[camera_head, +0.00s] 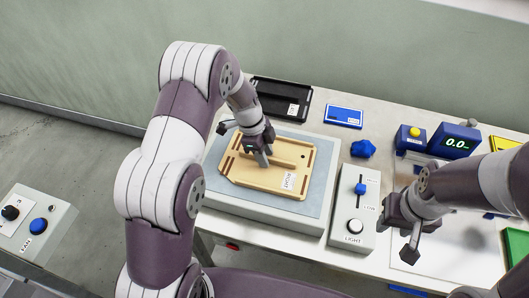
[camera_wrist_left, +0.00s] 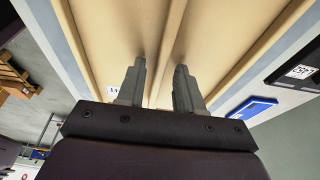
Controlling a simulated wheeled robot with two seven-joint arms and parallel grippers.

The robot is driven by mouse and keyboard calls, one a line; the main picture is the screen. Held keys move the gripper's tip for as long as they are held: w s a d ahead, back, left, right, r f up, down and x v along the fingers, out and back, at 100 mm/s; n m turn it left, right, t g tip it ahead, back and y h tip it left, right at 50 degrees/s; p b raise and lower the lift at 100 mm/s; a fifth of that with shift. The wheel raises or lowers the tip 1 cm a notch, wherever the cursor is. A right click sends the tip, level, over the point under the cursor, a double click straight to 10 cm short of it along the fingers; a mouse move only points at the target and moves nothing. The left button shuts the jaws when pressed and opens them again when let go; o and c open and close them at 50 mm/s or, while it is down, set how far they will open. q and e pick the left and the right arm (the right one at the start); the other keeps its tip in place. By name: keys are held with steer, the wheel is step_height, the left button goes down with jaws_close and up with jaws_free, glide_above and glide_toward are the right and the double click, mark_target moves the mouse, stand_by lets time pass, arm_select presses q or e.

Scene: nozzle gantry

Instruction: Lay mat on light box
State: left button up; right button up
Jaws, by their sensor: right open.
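A tan board with raised rails and a white label (camera_head: 238,174), which seems to be the mat, lies over the pale box with a grey-blue top (camera_head: 222,146), apparently the light box. Whether it touches the top is hard to tell. My left gripper (camera_head: 263,158) is at the middle rail of the tan board. In the left wrist view its two fingers (camera_wrist_left: 159,85) stand on either side of that rail; whether they press on it is unclear. My right gripper (camera_head: 408,238) is open and empty above the right part of the table.
A control panel marked LIGHT (camera_head: 353,210) with a blue slider stands right of the pale box. A black tray (camera_head: 283,97), a blue card (camera_head: 344,116), a blue knob-like piece (camera_head: 362,149) and a unit with a green display (camera_head: 455,141) lie behind. A button box (camera_head: 30,228) is far left.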

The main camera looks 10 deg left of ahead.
arm_select(q)
steer(key=shift+r+p, duration=0.3)
steer(key=v, duration=1.2)
steer(key=s+a+f+n+t+y, duration=0.1)
steer(key=s+n+y, duration=0.2)
steer(key=s+n, duration=1.5)
steer(key=shift+s+t+b, duration=0.3)
steer(key=shift+s+b, duration=0.05)
steer(key=shift+s, duration=0.25)
steer(key=shift+s, duration=0.1)
